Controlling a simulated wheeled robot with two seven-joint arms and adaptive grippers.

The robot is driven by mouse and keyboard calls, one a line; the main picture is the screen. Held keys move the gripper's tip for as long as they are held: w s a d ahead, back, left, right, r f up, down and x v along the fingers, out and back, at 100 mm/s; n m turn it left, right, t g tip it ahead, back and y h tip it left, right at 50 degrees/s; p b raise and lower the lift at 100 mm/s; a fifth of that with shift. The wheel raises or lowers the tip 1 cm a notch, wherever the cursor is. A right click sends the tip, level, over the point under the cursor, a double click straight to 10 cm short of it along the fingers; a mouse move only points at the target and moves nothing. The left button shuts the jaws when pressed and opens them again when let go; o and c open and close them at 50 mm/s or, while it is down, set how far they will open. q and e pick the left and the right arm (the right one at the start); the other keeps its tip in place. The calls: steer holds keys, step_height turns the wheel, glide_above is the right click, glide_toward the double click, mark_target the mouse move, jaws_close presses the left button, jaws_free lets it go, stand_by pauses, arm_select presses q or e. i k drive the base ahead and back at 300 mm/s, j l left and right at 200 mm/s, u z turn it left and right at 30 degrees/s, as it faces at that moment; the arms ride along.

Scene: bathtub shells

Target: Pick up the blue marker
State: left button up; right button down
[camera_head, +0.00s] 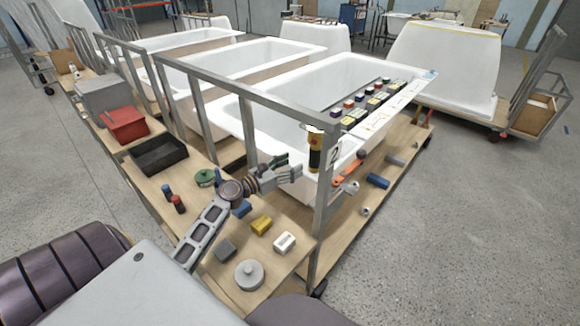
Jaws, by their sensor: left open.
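A small blue upright cylinder (167,191), which looks like the blue marker, stands on the wooden board (200,165) at the left. A similar red one (178,204) stands just beside it. My left gripper (291,168) is open and looks empty, well to the right of both, near the bathtub's front corner. My left forearm reaches across the board between them and the gripper. A larger blue cylinder (377,181) lies on the lower wooden deck at the right. My right gripper is not in view.
A metal post (325,200) stands close right of my gripper, with a yellow-and-black canister (315,152) by it. A black tray (158,155), red bin (125,124), green round item (205,178), yellow block (261,225), white block (285,242) and grey disc (249,275) occupy the board.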

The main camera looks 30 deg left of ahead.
mark_target(219, 176)
steer(key=u, duration=1.75)
